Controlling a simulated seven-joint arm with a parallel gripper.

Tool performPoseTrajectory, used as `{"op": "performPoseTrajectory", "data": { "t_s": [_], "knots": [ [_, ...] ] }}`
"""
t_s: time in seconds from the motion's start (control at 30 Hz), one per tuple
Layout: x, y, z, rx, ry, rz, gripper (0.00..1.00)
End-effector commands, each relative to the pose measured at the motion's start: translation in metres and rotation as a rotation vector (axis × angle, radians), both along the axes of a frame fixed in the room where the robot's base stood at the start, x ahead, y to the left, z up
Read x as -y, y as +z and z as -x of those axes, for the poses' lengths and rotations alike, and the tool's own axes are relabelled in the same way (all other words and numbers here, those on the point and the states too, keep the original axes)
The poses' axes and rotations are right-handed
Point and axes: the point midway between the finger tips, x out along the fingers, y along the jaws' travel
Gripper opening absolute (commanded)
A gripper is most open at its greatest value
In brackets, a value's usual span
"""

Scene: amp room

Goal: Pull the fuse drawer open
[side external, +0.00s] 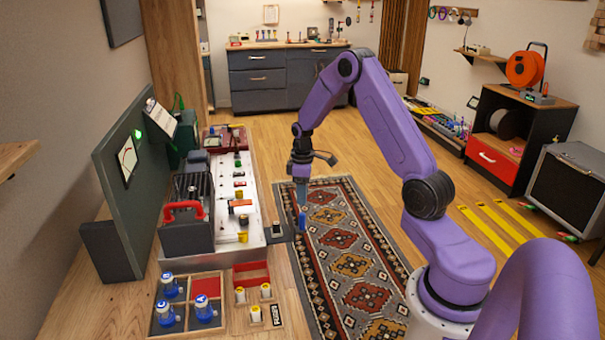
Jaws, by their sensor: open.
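My gripper (301,208) hangs pointing down over the patterned rug, to the right of the silver amp chassis (250,217). Its jaws are open. A small blue piece shows right at the fingertips; I cannot tell whether it is part of the fingers or a separate thing. No fuse drawer can be made out for certain. A small dark block with a pale top (277,230) sits at the chassis's right edge, left of my gripper and apart from it. A wooden tray (236,309) with a red compartment, several pale cylinders and a small dark label stands in front of the chassis.
A wooden tray with several blue-capped jars (204,310) stands at the front left. The rug (342,240) below my gripper is clear.

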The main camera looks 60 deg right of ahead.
Motion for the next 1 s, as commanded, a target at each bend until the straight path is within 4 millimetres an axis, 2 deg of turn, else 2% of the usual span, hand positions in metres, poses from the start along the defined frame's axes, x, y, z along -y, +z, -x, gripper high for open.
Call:
{"op": "performPoseTrajectory", "data": {
  "t_s": [0.1,0.33,0.5,0.83,0.93,1.0],
  "knots": [
    [0.0,0.026,-0.001,0.004,0.002,0.002,0.48],
    [0.0,0.057,-0.001,0.003,0.001,0.001,0.48],
    [0.0,0.065,0.0,0.0,0.001,0.0,0.48],
    [-0.002,0.066,0.0,0.0,0.003,0.0,0.48],
    [-0.013,0.07,0.0,0.001,0.017,0.0,0.48],
    [-0.032,0.076,0.0,0.003,0.04,0.001,0.48]
  ]
}}
